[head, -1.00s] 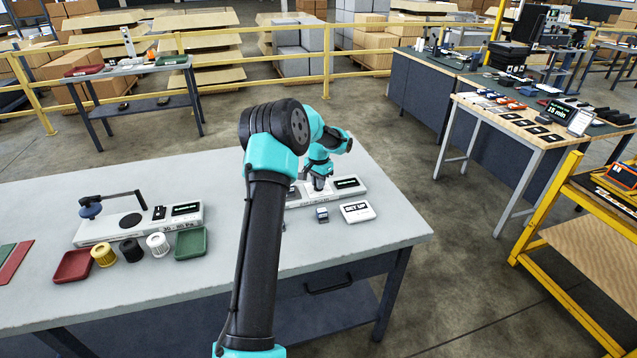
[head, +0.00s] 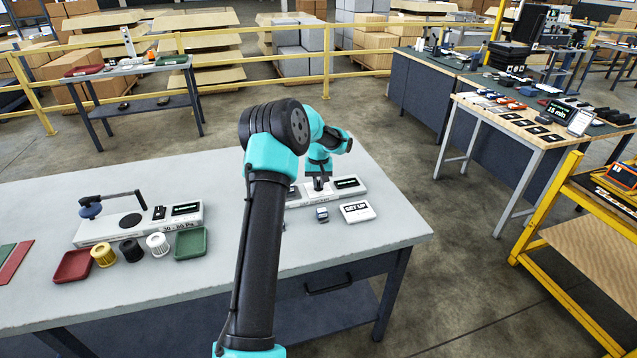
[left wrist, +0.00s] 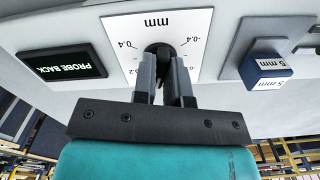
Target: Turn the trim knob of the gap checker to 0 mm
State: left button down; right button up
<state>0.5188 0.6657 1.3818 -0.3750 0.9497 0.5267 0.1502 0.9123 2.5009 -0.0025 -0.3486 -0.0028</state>
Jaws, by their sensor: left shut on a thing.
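The gap checker (head: 357,187) is a light grey bar unit on the table, partly hidden behind my left arm in the head view. In the left wrist view its white mm dial plate (left wrist: 195,30) shows marks from -0.4 to 0.4, upside down. The dark trim knob (left wrist: 159,47) sits at the middle of the dial. My left gripper (left wrist: 160,88) is shut on the knob, which its fingers mostly cover. The knob's pointer cannot be read. The gap checker's display (left wrist: 62,66) reads "PROBE BACK". My right gripper is not in view.
A white "SET UP" sign (head: 357,212) stands in front of the checker. At left are another tester (head: 140,220), filters, a red tray (head: 73,266) and a green tray (head: 191,242).

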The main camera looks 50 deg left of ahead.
aim_at(319, 183)
pick_arm(q)
jog(key=shift+n, duration=1.3)
jog(key=c, duration=1.2)
grip_release()
jog(key=shift+o, duration=0.2)
jog(key=shift+r, duration=0.1)
notch_tip(319, 183, up, 17)
jog(key=shift+r, duration=0.15)
